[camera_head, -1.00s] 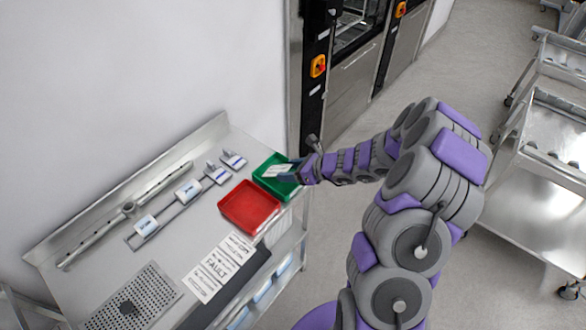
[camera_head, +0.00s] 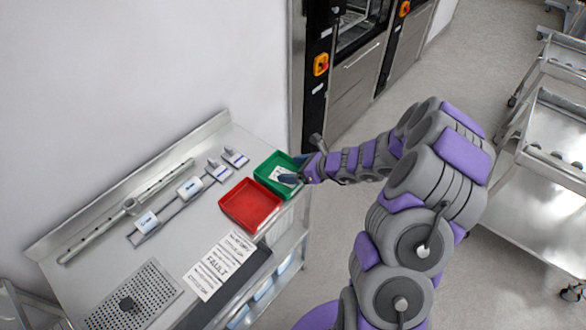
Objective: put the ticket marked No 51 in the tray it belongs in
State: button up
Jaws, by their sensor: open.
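A white ticket (camera_head: 283,175) lies in the green tray (camera_head: 262,179) at the table's right end; its print is too small to read. My gripper (camera_head: 291,178) is open at the tray's right side, with its fingertips over the tray beside the ticket. The fingers hide part of the ticket and tray. The red tray (camera_head: 250,205) stands just in front of the green one and looks empty. Several other white tickets (camera_head: 190,188) stand in holders along a rail on the table, their marks unreadable.
A printed sheet reading FAULT (camera_head: 216,265) lies near the table's front edge. A perforated plate (camera_head: 134,297) and a long grey bar (camera_head: 128,207) are on the left. Dark machines (camera_head: 345,90) stand behind; steel trolleys (camera_head: 545,170) are at right.

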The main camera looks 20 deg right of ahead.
jog(key=shift+s+d+r, duration=0.1)
jog(key=shift+d+r, duration=0.05)
jog(key=shift+d, duration=0.4)
jog(key=p+v, duration=0.3)
jog(key=v, duration=1.3)
jog(key=shift+s+p, duration=0.3)
jog(key=shift+p, duration=0.1)
jog(key=shift+r, duration=0.1)
jog(key=s+a+r+n+g, duration=0.4)
jog(key=s+a+n, duration=0.25)
jog(key=a, duration=0.25)
jog(key=s+a+r+n+g, duration=0.3)
jog(key=s+a+r+n, duration=0.25)
jog(key=a+n, duration=0.25)
jog(key=s+d+r+n+g+h, duration=0.1)
jog(key=s+n+h, duration=0.3)
jog(key=s, duration=0.5)
jog(key=s+d+r+n+g+h+b, duration=0.1)
jog(key=s+d+r+n+h, duration=0.1)
jog(key=s+n, duration=0.7)
jog(key=d+h, duration=0.1)
jog(key=h, duration=0.1)
jog(key=shift+s+h, duration=0.35)
jog(key=shift+h, duration=0.05)
